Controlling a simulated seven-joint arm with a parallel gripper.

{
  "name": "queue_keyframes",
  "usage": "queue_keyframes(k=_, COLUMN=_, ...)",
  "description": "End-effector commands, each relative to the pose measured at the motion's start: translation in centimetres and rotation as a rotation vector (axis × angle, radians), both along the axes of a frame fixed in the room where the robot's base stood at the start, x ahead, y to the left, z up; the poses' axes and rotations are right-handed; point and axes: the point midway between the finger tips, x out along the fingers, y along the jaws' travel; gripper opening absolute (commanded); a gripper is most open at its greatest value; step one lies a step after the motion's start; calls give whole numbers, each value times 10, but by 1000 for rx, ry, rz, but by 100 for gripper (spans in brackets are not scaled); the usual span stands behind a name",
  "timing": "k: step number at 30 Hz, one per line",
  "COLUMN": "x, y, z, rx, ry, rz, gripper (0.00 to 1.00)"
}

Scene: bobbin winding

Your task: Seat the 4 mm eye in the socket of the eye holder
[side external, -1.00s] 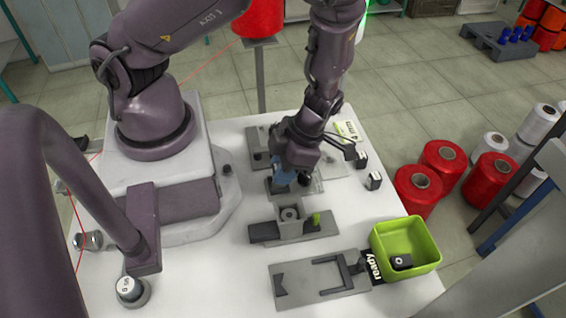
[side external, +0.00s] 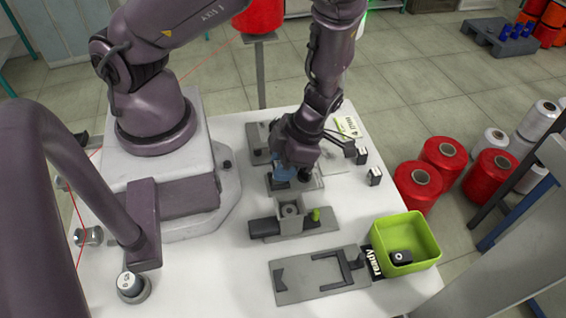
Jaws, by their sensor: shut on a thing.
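The grey block with a round opening (side external: 290,210), which I take to be the eye holder, stands on a grey plate in the middle of the table, with a green knob at its right. My gripper (side external: 291,181) points down just behind this block, low over another grey plate (side external: 316,184). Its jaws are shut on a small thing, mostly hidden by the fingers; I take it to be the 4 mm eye. A dark part shows at the right of the fingers. I cannot see the held thing touching the holder.
Two small dark blocks (side external: 375,177) (side external: 361,156) stand at the right, near a "4 mm" card (side external: 347,126). A flat grey fixture (side external: 292,282) lies in front.

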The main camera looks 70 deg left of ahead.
Motion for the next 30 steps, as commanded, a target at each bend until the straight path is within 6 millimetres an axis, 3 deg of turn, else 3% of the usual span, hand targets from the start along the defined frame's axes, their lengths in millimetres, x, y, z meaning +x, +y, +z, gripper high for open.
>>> queue_keyframes(k=30, x=0, y=0, z=-15, rx=2, ry=0, rz=0, gripper=0)
